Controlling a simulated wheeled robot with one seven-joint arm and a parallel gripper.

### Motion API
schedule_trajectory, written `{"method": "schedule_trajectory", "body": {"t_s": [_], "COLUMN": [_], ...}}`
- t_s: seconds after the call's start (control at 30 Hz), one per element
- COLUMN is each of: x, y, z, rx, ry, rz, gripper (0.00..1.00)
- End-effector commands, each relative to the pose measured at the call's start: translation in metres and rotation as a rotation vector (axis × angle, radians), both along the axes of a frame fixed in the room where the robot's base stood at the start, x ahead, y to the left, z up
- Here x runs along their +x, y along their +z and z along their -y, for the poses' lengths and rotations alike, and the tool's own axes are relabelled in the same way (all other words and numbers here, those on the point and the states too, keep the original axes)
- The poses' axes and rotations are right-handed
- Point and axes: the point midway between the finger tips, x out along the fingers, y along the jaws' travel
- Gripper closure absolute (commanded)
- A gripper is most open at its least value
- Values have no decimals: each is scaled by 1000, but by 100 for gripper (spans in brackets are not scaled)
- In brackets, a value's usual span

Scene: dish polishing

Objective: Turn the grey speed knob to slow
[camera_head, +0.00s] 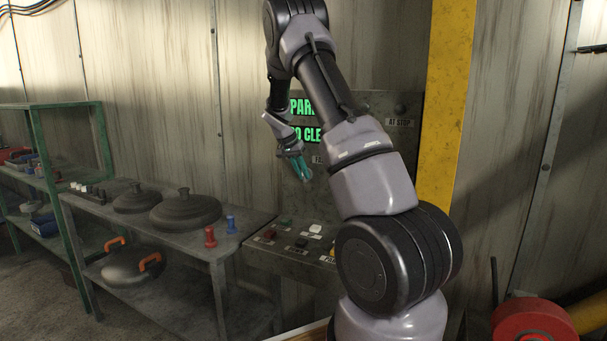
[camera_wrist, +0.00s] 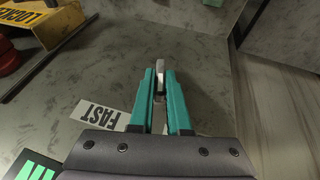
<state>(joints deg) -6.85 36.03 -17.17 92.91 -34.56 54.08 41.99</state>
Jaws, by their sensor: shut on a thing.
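My gripper (camera_head: 300,178) is at the upright grey control panel (camera_head: 350,190), under the green-lettered display (camera_head: 307,134). In the wrist view its two teal fingers (camera_wrist: 161,85) are closed on a small grey piece, which I take to be the speed knob (camera_wrist: 160,76). Most of the knob is hidden between the fingers, so its pointing direction cannot be told. A white label reading FAST (camera_wrist: 100,116) lies just left of the fingers in the wrist view. No slow label can be read. In the head view the knob is hidden by my gripper.
A sloped button panel (camera_head: 262,262) juts out below my gripper. A metal table (camera_head: 195,246) at left holds dark lidded dishes and red and blue pegs. A yellow post (camera_head: 447,100) stands right of the panel. A yellow LOCKED plate (camera_wrist: 42,24) shows in the wrist view.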

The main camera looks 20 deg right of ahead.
Motion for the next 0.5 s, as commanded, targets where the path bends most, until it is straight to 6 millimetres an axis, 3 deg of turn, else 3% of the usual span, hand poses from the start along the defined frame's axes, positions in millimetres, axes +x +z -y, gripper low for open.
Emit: {"method": "schedule_trajectory", "body": {"t_s": [0.5], "x": [5], "y": [-4], "z": [-4], "rx": [-241], "ry": [1], "rz": [-307], "gripper": [100]}}
